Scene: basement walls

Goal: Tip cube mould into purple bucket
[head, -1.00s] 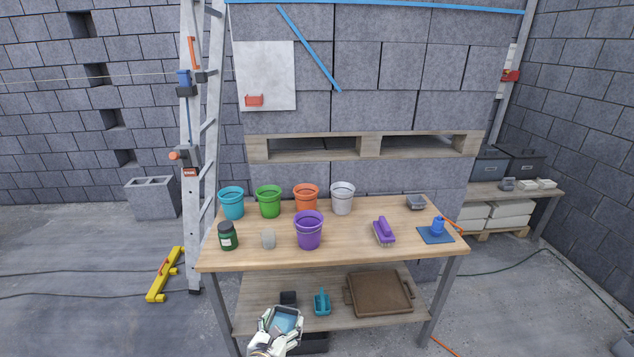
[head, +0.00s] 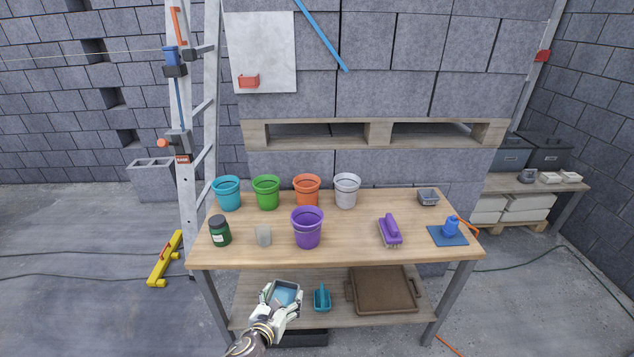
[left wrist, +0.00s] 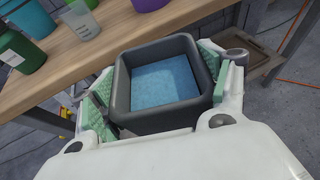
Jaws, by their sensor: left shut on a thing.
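My left gripper (head: 280,299) is shut on a dark grey square cube mould (left wrist: 122,88), held in front of the table's front edge and below the top. Blue contents (left wrist: 165,80) show inside the mould, which looks about upright; it also shows in the head view (head: 286,292). The purple bucket (head: 307,230) stands upright on the table, near the front and left of the middle, above and beyond the gripper. Its lower part shows at the top of the left wrist view (left wrist: 149,4). My right gripper is not in view.
On the wooden table (head: 350,237) stand a dark green jar (head: 220,231), a clear cup (head: 263,235), a back row of teal, green, orange and white buckets (head: 346,192), a purple brush (head: 390,231) and a blue item on a mat (head: 449,230). A lower shelf holds a brown tray (head: 383,291).

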